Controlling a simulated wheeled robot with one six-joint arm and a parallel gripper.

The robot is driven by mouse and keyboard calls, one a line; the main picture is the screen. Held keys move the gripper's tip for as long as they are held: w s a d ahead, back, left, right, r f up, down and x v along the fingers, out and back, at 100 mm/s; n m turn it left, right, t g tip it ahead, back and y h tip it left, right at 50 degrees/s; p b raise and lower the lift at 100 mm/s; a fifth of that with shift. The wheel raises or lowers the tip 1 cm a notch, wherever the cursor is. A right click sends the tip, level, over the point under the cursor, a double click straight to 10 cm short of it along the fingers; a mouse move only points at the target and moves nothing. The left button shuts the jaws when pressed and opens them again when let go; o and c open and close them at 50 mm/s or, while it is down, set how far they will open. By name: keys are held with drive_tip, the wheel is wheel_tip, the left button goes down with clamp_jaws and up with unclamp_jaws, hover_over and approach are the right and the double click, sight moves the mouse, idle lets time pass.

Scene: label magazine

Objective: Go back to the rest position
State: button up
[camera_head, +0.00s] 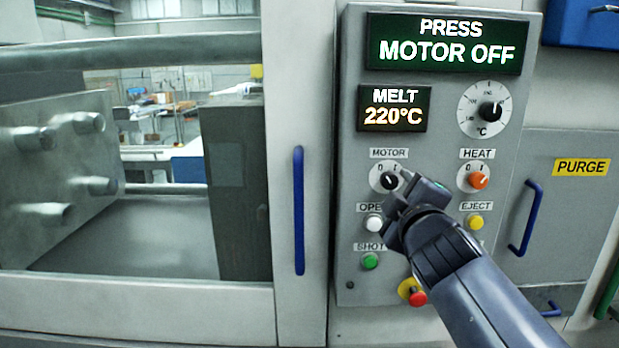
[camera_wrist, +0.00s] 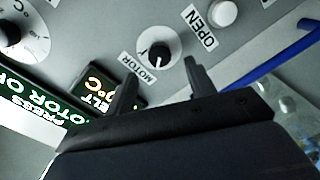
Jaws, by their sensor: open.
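My gripper (camera_wrist: 158,88) is open and empty in the wrist view, its two dark fingers apart on either side below the motor knob (camera_wrist: 157,48). In the head view my gripper (camera_head: 398,190) reaches up from the lower right to the control panel, close to the motor knob (camera_head: 389,181). The knob is black with a white pointer. Whether a finger touches it I cannot tell. The display (camera_head: 445,44) reads PRESS MOTOR OFF. My arm hides part of the panel's lower middle.
The panel also has a white OPEN button (camera_head: 374,222), a green SHOT button (camera_head: 370,260), a red emergency button (camera_head: 417,297), an orange HEAT knob (camera_head: 478,180) and a yellow EJECT button (camera_head: 474,221). Blue handles stand left (camera_head: 299,210) and right (camera_head: 525,218) of it.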

sight(391, 181)
drive_tip(key=w+b, duration=0.1)
drive_tip(key=w, duration=0.3)
drive_tip(key=shift+f, duration=0.2)
drive_tip(key=shift+w+r, duration=0.15)
drive_tip(key=shift+w, duration=0.25)
drive_tip(key=m+p, duration=0.1)
drive_tip(key=m, duration=0.2)
drive_tip(key=shift+s+r, duration=0.1)
drive_tip(key=shift+s, duration=0.05)
drive_tip(key=m+p, duration=0.1)
drive_tip(key=m, duration=0.3)
drive_tip(key=shift+m, duration=0.4)
drive_tip(key=m+p, duration=0.3)
drive_tip(key=m, duration=0.2)
drive_tip(key=shift+d+m, duration=0.1)
drive_tip(key=shift+m, duration=0.3)
drive_tip(key=shift+s, duration=1)
drive_tip(key=shift+f, duration=0.2)
